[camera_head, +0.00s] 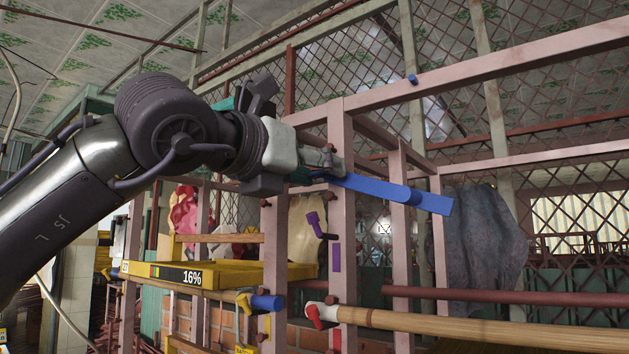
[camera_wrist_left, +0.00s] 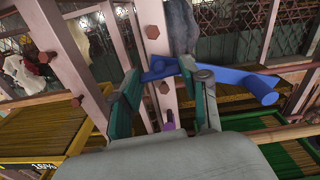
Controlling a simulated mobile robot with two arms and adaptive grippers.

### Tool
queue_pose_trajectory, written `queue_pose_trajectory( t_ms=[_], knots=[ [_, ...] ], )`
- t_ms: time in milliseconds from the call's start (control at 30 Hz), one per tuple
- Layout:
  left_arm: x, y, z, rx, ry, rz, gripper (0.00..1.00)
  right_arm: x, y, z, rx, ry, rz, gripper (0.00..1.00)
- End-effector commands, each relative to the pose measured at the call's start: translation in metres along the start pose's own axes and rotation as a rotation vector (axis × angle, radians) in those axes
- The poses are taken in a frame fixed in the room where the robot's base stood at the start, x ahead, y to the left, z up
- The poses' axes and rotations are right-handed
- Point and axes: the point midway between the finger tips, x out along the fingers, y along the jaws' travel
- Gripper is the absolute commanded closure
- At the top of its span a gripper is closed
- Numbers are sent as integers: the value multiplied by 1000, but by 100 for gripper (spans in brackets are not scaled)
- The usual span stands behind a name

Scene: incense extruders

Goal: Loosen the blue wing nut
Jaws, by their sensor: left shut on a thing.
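The blue wing nut (camera_head: 385,190) is on the pink metal frame's upright, at the upper middle of the head view. Its long blue arm sticks out to the right and ends in a thicker end. It also shows in the left wrist view (camera_wrist_left: 232,78), in front of the pink post. My left gripper (camera_head: 323,168) reaches in from the left and is shut on the wing nut near its hub. In the left wrist view its teal fingers (camera_wrist_left: 160,75) stand on either side of the hub; the exact contact is partly hidden. My right gripper does not show.
The pink frame (camera_head: 341,230) surrounds the work spot. A bamboo-like pole (camera_head: 450,326) runs right. A grey cloth (camera_head: 482,240) hangs behind.

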Motion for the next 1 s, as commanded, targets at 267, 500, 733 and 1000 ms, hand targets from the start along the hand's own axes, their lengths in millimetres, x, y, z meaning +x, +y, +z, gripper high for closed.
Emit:
queue_pose_trajectory(
  t_ms=[267, 500, 733, 1000],
  knots=[
    [0, 0, -6, -230, -4, 0, 89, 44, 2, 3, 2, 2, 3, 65],
    [0, 0, -4, -457, -3, 0, 89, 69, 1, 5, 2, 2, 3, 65],
    [0, 1, -3, -677, -3, -1, 89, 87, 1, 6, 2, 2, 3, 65],
    [0, 1, -2, -932, -4, 0, 89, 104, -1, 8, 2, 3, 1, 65]
  ],
)
